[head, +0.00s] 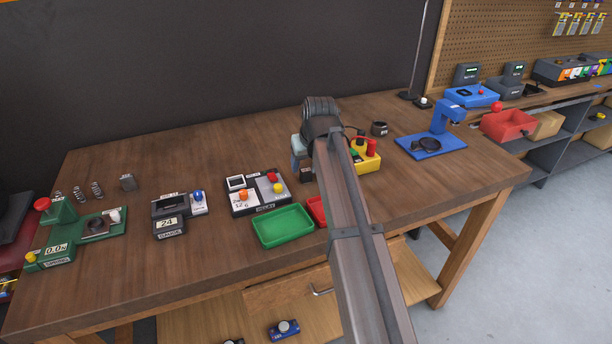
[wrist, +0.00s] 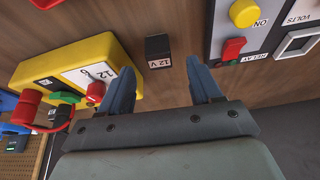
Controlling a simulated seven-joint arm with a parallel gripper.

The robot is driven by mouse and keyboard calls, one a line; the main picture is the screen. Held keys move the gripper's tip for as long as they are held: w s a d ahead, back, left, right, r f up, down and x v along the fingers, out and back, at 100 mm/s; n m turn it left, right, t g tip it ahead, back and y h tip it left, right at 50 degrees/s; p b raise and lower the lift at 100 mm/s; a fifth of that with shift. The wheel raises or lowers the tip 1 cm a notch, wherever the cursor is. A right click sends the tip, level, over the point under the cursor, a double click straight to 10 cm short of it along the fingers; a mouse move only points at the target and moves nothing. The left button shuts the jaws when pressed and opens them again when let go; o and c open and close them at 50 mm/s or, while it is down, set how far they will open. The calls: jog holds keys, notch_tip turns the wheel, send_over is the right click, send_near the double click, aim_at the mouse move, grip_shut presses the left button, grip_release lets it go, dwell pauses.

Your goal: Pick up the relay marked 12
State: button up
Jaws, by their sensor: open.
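The relay marked 12 V (wrist: 158,50) is a small black block on the wooden bench, with a white label on the side facing me. In the wrist view it lies just beyond the gap between my fingertips, roughly centred. My gripper (wrist: 160,68) is open with nothing between its two blue fingers, and I see no contact with the relay. In the head view my gripper (head: 299,164) is over the bench, partly hidden by my arm. A small dark block there, which looks like the relay (head: 306,174), sits just below it.
A yellow box (wrist: 60,68) with red and green parts stands close to the left finger. A grey relay tester (wrist: 240,38) with red and yellow buttons is on the right. A green tray (head: 283,226) and a red tray (head: 316,210) lie near the bench's front.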

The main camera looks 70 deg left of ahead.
aim_at(306, 170)
jog(key=shift+x, duration=2.3)
jog(key=shift+c, duration=0.5)
jog(key=c, duration=1)
jog(key=shift+o, duration=0.2)
